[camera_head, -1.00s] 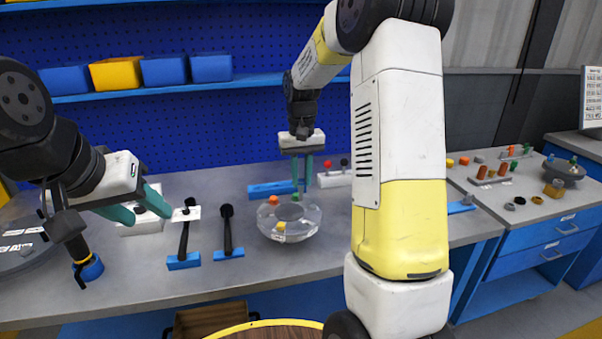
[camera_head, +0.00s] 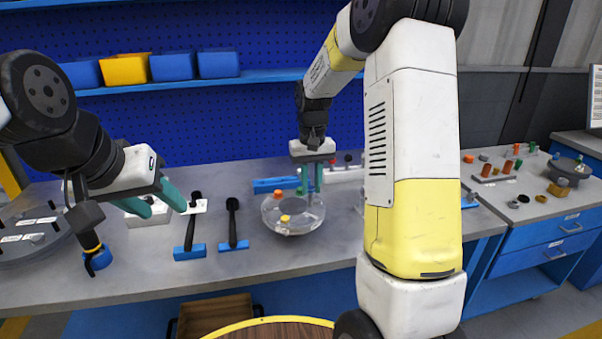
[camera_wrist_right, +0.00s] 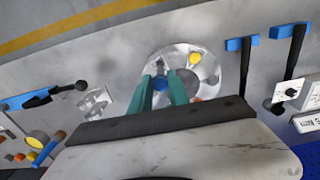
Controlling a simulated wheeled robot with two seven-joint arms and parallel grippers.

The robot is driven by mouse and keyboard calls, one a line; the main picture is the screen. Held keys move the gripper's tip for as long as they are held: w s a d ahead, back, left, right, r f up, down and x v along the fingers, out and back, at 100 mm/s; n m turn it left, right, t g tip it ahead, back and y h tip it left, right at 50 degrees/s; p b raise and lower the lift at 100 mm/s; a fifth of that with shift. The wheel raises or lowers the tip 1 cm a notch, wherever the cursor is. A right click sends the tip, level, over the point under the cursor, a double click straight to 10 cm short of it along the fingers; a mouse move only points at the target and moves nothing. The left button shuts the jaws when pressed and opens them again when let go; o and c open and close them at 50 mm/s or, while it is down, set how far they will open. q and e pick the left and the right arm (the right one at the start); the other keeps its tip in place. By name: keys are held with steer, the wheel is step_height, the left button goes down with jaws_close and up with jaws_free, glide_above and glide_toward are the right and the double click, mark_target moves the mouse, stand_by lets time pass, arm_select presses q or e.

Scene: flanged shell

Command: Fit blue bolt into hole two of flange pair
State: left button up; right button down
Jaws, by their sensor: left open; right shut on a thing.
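The clear round flange pair (camera_head: 275,218) stands on the bench, with a yellow bolt (camera_head: 285,218) at its front and an orange bolt (camera_head: 278,194) at its rear left. In the right wrist view the flange pair (camera_wrist_right: 182,102) shows behind the fingers, with the yellow bolt (camera_wrist_right: 195,57) on it. My right gripper (camera_head: 312,189) points down over the flange's rear right part. It is shut on the blue bolt (camera_wrist_right: 160,83), seen between the fingertips; whether its tip is in a hole cannot be told. My left gripper (camera_head: 162,203) is open and empty at left.
A side bench (camera_head: 540,205) with small parts is at right. Bare bench lies in front of the flange.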

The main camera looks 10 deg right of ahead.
steer(key=shift+f, duration=1.4)
steer(key=shift+f, duration=3.1)
steer(key=c, duration=1.2)
jaws_free()
steer(key=shift+o, duration=0.2)
steer(key=shift+r, duration=3.85)
steer(key=shift+r, duration=0.1)
